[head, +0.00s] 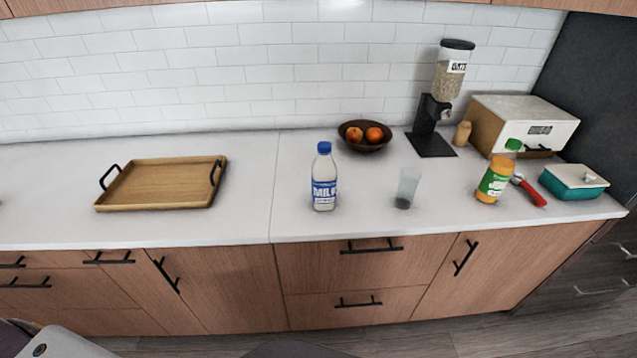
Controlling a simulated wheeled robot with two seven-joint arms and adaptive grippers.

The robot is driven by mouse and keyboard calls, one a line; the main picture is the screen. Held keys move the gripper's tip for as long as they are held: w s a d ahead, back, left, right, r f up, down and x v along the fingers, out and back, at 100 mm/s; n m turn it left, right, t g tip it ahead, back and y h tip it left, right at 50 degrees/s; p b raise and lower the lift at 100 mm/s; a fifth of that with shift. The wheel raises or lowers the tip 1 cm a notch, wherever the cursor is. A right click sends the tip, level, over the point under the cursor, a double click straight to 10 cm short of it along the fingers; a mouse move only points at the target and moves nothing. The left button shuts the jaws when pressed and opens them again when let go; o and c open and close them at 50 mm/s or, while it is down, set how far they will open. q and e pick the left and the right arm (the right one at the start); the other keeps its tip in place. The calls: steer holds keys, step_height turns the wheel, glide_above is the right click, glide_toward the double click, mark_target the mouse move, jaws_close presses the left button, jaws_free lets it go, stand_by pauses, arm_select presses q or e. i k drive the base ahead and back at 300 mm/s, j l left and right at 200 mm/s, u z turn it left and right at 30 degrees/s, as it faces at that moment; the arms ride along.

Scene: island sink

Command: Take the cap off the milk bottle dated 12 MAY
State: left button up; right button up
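A milk bottle (324,182) stands upright on the white counter, left of a clear glass. Its blue cap (324,147) is on top. The label reads MILK; a date is too small to read. Neither of my grippers is in view.
A wooden tray (112,207) lies at left. Behind are a fruit bowl (365,148) and a cereal dispenser (432,143). A glass (408,187), orange jar (493,180), red-handled tool (532,193), teal dish (572,186) and bread box (537,124) stand right.

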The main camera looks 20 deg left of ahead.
mark_target(324, 171)
steer(key=j+z, duration=0.2)
steer(key=j, duration=0.25)
steer(key=k+j+z, duration=0.15)
steer(key=j, duration=0.25)
steer(key=j+z, duration=0.2)
steer(key=j, duration=0.25)
steer(key=k, duration=0.05)
